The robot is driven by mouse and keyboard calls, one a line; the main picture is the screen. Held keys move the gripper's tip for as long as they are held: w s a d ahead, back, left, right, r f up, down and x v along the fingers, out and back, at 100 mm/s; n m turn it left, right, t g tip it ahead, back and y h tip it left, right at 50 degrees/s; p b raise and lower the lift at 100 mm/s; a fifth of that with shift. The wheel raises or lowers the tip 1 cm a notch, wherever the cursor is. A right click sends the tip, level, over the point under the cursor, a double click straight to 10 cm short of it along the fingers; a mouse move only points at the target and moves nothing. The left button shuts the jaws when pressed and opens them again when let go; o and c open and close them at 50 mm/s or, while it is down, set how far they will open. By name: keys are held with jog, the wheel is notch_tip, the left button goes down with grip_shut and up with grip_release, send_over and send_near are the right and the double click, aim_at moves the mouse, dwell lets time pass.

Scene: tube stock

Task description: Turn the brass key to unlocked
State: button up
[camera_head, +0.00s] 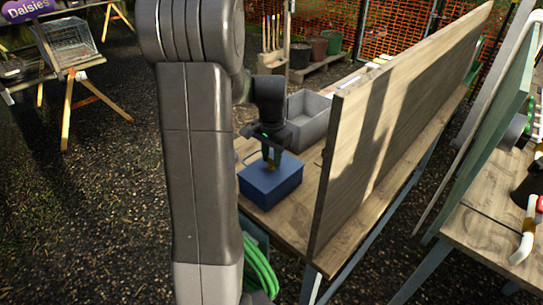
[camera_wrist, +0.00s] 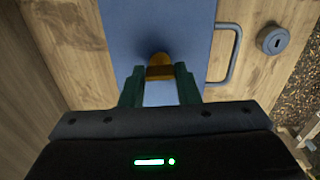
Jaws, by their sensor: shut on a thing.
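The blue box (camera_head: 270,183) stands on the wooden bench, and its blue top (camera_wrist: 150,22) shows in the wrist view. The brass key (camera_wrist: 159,72) stands at the box and sits between the two green fingertips of my gripper (camera_wrist: 159,84). In the head view the key shows as a small brass spot (camera_head: 270,165) under my gripper (camera_head: 271,155). My gripper is shut on the key from above. The fingers and a dark round shadow hide where the key enters the box, so I cannot tell its turn angle.
A tall wooden board (camera_head: 400,120) stands along the bench to the right.

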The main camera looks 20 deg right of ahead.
jog(key=shift+m, duration=0.3)
dwell(0.4)
jog(key=o, duration=1)
notch_tip(320, 180, up, 14)
jog(key=shift+f+b, duration=0.1)
jog(key=shift+b, duration=0.2)
notch_tip(320, 180, down, 14)
jog(key=shift+r+p, duration=0.1)
jog(key=shift+p, duration=0.2)
